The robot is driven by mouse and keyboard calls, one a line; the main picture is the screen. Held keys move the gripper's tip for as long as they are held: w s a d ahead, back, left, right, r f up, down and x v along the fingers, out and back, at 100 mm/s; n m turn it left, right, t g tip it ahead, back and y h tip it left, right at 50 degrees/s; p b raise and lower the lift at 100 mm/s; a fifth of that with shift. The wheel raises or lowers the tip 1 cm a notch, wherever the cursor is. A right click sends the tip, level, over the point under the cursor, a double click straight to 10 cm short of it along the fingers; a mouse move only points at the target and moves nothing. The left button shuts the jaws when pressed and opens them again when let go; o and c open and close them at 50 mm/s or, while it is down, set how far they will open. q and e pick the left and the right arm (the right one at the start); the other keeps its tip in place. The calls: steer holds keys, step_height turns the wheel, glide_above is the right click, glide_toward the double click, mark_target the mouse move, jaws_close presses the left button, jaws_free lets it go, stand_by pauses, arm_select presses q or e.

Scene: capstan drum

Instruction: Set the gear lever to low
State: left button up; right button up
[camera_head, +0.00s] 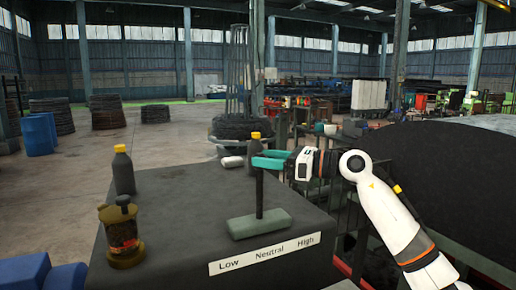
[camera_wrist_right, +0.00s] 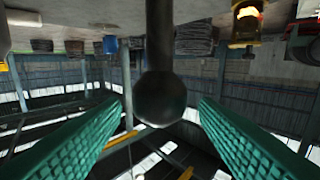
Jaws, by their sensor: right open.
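The gear lever (camera_head: 259,192) is a dark upright rod rising from the middle of a grey-green base block (camera_head: 258,224) on the dark tabletop. A white label (camera_head: 264,253) on the front edge reads Low, Neutral, High from left to right; the lever stands roughly above Neutral. My right gripper (camera_head: 268,158) reaches in from the right, at the lever's top. In the right wrist view, the lever's round dark knob (camera_wrist_right: 160,98) sits between the two open teal fingers, with a gap on both sides. My left gripper is not in view.
A dark bottle with a yellow cap (camera_head: 123,173) and a brass-coloured container (camera_head: 121,235) stand on the table's left. Another yellow-capped bottle (camera_head: 254,148) stands behind the lever, near a white cylinder (camera_head: 232,162). The tabletop left of the base is clear. A large dark drum (camera_head: 445,175) is at right.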

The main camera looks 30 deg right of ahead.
steer(key=shift+p+x, duration=0.35)
steer(key=shift+x, duration=0.9)
steer(key=shift+c, duration=0.5)
jaws_close()
